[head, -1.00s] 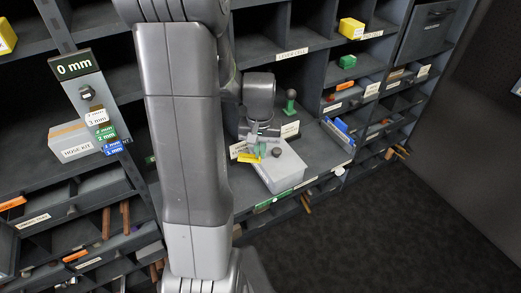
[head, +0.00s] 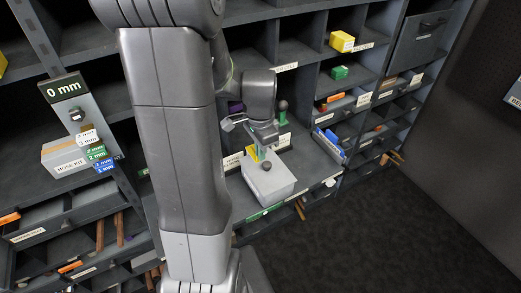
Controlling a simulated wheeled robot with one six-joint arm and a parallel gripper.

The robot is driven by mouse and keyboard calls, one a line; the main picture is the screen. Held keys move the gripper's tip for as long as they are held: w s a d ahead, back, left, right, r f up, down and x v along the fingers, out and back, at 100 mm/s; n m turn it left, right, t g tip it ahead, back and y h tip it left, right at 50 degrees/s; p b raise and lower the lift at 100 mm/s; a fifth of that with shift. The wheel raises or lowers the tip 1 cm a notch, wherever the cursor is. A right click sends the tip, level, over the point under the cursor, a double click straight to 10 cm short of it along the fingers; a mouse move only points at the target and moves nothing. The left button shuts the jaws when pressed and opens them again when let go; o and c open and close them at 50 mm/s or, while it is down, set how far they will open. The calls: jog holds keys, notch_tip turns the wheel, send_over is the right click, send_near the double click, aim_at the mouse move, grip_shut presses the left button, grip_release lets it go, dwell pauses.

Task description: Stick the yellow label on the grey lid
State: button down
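The grey lid (head: 270,187) tops a light grey box on the shelf ledge at centre, with a dark round knob (head: 266,166) on it. My gripper (head: 261,151) is above the lid's back edge, pointing down, with greenish fingertips. The yellow label (head: 252,153) is at the fingertips, tilted up on their left side. It appears held between them, though the exact grip is small and partly hidden. Whether the label's lower edge touches the lid I cannot tell.
A green-knobbed post (head: 283,112) stands behind my gripper. A blue item in a tray (head: 331,140) is to the right. A "0 mm" sign with tags (head: 66,88) and a hose kit box (head: 65,157) are left. Shelf dividers surround the ledge.

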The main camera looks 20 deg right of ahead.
notch_tip(320, 180, down, 9)
jog(key=b, duration=0.7)
jog(key=shift+f, duration=0.15)
jog(key=shift+f+b, duration=0.45)
jog(key=shift+b, duration=0.05)
dwell(1.2)
jog(key=c, duration=1.6)
grip_release()
jog(key=shift+o, duration=0.2)
jog(key=shift+r, duration=0.1)
notch_tip(320, 180, up, 14)
jog(key=shift+f, duration=0.15)
